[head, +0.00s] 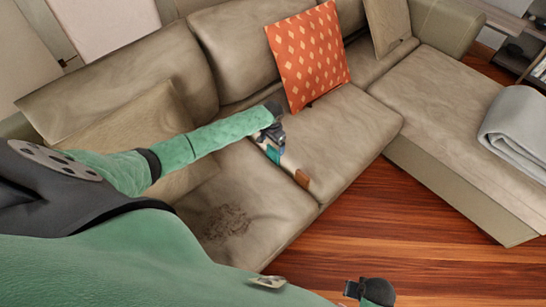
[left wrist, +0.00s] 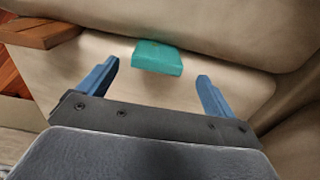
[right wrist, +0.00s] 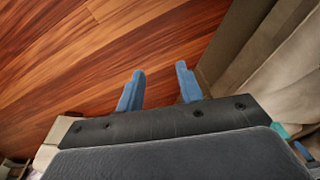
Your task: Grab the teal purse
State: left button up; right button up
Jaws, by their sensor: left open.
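The teal purse (head: 274,155) lies on the seat of the beige sofa (head: 340,125), near the seam between two cushions. It also shows in the left wrist view (left wrist: 157,57) as a small teal block, ahead of the fingers and between their lines. My left gripper (head: 268,139) reaches over the sofa, close to the purse and partly covering it in the head view. Its blue fingers are apart with nothing between them. My right gripper (right wrist: 158,84) has its fingers apart and empty above the wooden floor (right wrist: 130,40).
A brown wooden-looking item (head: 302,179) lies on the seat just in front of the purse. An orange patterned pillow (head: 308,55) leans on the backrest behind. A folded grey blanket (head: 518,128) lies on the chaise (head: 440,100). The floor in front is clear.

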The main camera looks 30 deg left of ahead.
aim_at(273, 149)
pick_arm(q)
jog(key=shift+f, duration=0.65)
jog(key=f+p, duration=0.1)
jog(key=f, duration=0.3)
jog(key=shift+d+p, duration=0.2)
jog(key=shift+p, duration=0.1)
jog(key=shift+f, duration=0.55)
jog(key=c, duration=1.1)
pick_arm(e)
notch_tip(273, 149, down, 8)
jog(key=s, duration=0.1)
jog(key=shift+d+r, duration=0.25)
jog(key=shift+d, duration=0.05)
pick_arm(q)
jog(key=shift+r, duration=0.1)
